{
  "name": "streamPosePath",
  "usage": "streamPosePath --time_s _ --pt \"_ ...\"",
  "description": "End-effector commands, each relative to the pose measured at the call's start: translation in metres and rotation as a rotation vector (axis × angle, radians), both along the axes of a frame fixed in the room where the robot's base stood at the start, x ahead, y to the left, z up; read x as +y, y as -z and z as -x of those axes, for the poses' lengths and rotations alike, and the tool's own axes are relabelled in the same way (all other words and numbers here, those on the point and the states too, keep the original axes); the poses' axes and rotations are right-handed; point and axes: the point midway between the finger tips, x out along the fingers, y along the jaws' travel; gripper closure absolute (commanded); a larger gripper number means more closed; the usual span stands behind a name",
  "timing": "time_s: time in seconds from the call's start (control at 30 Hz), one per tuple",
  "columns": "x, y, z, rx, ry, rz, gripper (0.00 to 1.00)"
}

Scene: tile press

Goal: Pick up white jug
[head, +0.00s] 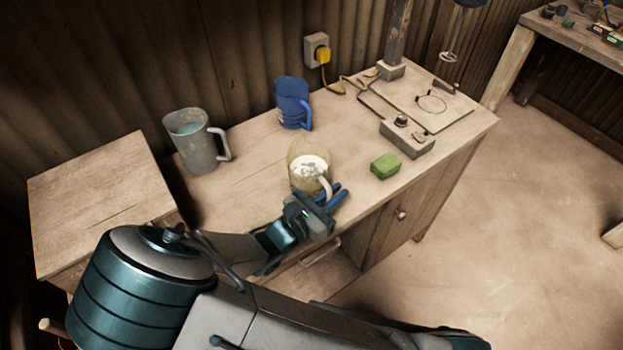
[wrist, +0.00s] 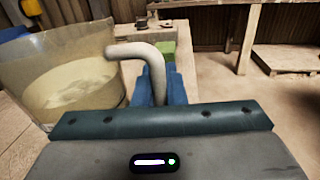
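The jug at my gripper (head: 297,155) has clear, yellowish walls, pale contents and a whitish handle. It stands upright near the front edge of the worktop, and it fills the left of the wrist view (wrist: 65,75). My gripper (head: 333,194) is at its handle, on the near right side. In the wrist view the blue fingers (wrist: 163,85) lie on either side of the lower handle. I cannot tell whether they press on it. A grey-white jug (head: 197,148) with a pale handle stands at the back left of the worktop.
A blue jug (head: 292,103) stands behind, near the wall. A green block (head: 385,166) lies to the right, close to a small control box (head: 407,138) and the press base (head: 445,107). A wooden box (head: 95,195) stands left. The worktop between the jugs is clear.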

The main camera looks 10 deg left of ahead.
Motion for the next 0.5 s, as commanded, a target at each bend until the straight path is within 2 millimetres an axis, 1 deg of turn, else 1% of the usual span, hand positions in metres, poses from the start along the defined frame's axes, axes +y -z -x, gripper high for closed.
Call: streamPosePath --time_s 0.5 --pt "0.0000 -0.0025 0.0000 -0.002 0.001 -0.001 1.00"
